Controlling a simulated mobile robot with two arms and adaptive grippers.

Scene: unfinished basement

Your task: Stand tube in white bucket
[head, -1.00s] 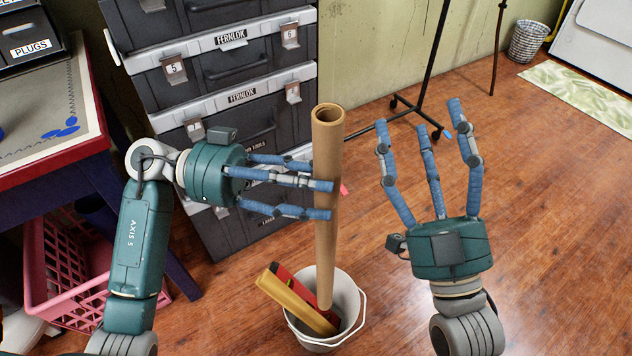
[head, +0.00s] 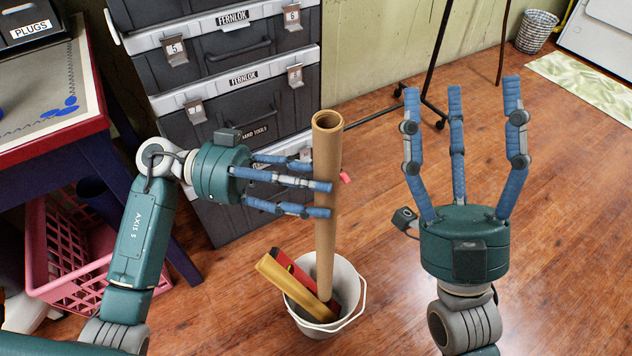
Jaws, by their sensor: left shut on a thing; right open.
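A brown cardboard tube (head: 326,245) stands nearly upright in the head view, with its open top end facing up. My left gripper (head: 322,198) is shut around its upper half from the left. The tube's lower end shows inside the rim of the white bucket (head: 353,322), over its opening; I cannot tell whether it touches the bottom. The bucket stands on the floor with its wire handle hanging at the right. My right gripper (head: 463,95) is open and empty, fingers pointing up, to the right of the tube and apart from it.
The bucket also holds a yellow item (head: 292,288) and a red item (head: 303,274), leaning left. A stack of dark tool cases (head: 235,115) stands behind the tube. A pink crate (head: 65,260) sits under the table (head: 45,140) at left. Wooden floor (head: 570,230) is clear at right.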

